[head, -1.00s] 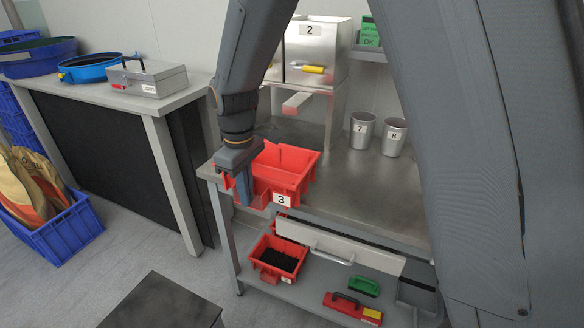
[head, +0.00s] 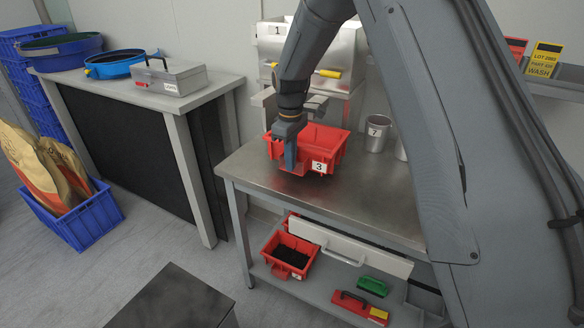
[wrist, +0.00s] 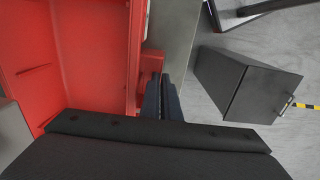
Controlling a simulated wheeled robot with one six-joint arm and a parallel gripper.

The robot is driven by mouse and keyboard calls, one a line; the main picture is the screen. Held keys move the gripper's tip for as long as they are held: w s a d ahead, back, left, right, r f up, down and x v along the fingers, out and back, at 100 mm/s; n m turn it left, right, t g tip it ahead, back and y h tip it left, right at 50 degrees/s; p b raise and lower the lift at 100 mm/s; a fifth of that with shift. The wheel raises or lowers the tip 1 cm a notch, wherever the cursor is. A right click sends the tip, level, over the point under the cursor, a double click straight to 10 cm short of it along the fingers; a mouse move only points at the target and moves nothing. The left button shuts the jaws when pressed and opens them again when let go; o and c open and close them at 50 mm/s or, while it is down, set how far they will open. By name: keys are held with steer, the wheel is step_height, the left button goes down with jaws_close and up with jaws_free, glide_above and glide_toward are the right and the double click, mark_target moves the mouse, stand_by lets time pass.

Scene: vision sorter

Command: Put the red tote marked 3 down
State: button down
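The red tote marked 3 (head: 330,152) is upright over the steel table, in front of the metal hopper station. Its white label faces the front right. My gripper (head: 290,160) points down at the tote's left front side, shut on a red tab there. In the wrist view the open, empty-looking inside of the tote (wrist: 95,60) fills the left, and my gripper's dark fingers (wrist: 163,100) are close together at its outer side. I cannot tell whether the tote's base touches the table.
The steel table (head: 365,200) has bare room in front and right of the tote. A cup marked 7 (head: 377,134) stands to the right. Below, a shelf holds another red tote (head: 289,254) with dark contents, and brushes. A dark cabinet (wrist: 245,85) stands nearby.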

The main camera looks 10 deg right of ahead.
steer(key=shift+w+f+p, duration=0.1)
steer(key=shift+f+p, duration=0.65)
steer(key=shift+f, duration=1)
steer(key=shift+f, duration=0.15)
steer(key=c, duration=2)
jaws_free()
